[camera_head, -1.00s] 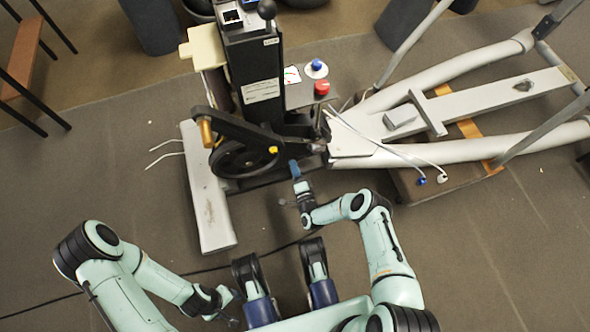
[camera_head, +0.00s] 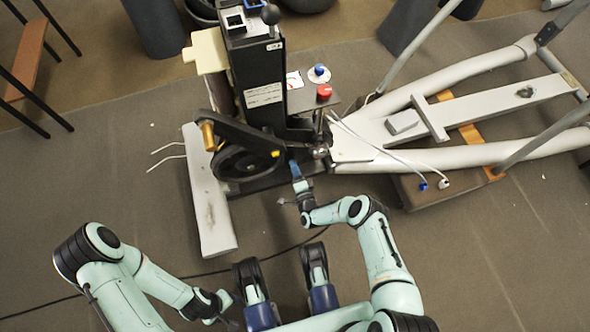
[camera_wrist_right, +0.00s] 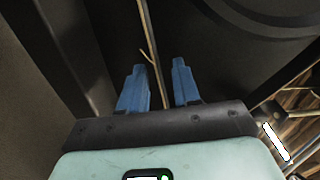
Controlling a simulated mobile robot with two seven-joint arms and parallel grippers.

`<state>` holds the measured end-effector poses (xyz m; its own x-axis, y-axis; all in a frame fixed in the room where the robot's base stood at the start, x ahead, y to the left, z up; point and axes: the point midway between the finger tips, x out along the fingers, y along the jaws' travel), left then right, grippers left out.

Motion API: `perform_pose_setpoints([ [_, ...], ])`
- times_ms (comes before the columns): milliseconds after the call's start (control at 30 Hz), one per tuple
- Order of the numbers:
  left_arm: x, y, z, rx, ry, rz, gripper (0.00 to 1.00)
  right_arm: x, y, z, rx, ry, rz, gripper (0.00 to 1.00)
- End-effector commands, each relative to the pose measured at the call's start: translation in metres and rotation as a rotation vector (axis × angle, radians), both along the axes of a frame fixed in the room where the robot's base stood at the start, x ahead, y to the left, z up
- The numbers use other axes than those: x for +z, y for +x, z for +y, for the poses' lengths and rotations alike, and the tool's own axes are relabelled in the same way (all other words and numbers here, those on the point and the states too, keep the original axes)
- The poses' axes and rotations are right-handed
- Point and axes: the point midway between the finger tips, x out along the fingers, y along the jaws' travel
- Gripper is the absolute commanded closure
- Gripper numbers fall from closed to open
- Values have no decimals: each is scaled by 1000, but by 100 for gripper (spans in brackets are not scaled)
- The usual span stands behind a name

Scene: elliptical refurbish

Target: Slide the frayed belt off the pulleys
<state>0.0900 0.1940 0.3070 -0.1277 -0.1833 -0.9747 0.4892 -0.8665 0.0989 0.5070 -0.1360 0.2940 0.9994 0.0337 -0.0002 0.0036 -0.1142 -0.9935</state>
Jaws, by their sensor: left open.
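The black pulley wheel (camera_head: 238,162) sits low on the elliptical's upright frame in the head view. Part of a dark round disc (camera_wrist_right: 265,18) shows at the top right of the right wrist view. A thin, tan-edged strand, apparently the frayed belt (camera_wrist_right: 148,42), runs down between the blue fingers of my right gripper (camera_wrist_right: 158,70). These fingers are apart on either side of it, and no grip shows. In the head view, my right gripper (camera_head: 294,168) is just right of the wheel. My left gripper (camera_head: 235,312) is low in the view, away from the machine.
The elliptical's white foot bar (camera_head: 209,205) stands left of the wheel. A black crank arm (camera_head: 235,130) passes over the wheel. A red knob (camera_head: 324,91) and white cables (camera_head: 390,155) are to the right.

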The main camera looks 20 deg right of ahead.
Motion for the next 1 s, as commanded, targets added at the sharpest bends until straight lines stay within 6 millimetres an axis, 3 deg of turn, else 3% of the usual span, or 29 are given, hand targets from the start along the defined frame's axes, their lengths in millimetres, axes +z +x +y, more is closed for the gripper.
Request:
perform_pose_setpoints([
  [600, 0, 0, 0, 0, 0, 0, 31, 0, 6, 1, 0, 0, 0, 68],
  [700, 0, 0, 0, 0, 0, 0, 31, 0, 6, 0, 0, 0, 0, 100],
  [800, 0, 0, 0, 0, 0, 0, 31, 0, 6, 0, 0, 0, 0, 100],
  [833, 0, 0, 0, 0, 0, 0, 31, 0, 6, 0, 0, 0, 0, 94],
  [867, 0, 0, 0, 0, 0, 0, 31, 0, 6, 0, 0, 0, 0, 100],
  [1000, 0, 0, 0, 0, 0, 0, 31, 0, 6, 0, 0, 0, 0, 100],
])
